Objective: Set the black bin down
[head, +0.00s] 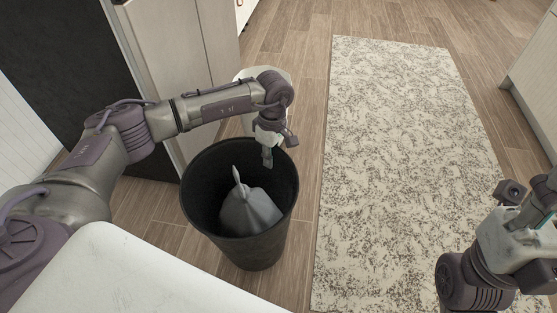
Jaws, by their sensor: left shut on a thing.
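The black bin (192,205) is upright in the middle of the head view, beside the patterned rug. My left gripper (267,158) comes down over the bin's far right rim and is shut on it. Its lower fingers show inside the bin against the dark wall. A grey pointed object (250,213) lies inside the bin. Whether the bin's base touches the floor or hangs just above it cannot be told. My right gripper (535,215) is at the right edge, cut off by the frame, and its fingers do not show clearly.
A patterned rug (395,160) covers the wood floor (300,60) to the right. A light cabinet (180,60) and a dark panel (75,75) stand behind on the left. A white rounded object (246,75) is partly hidden behind my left arm.

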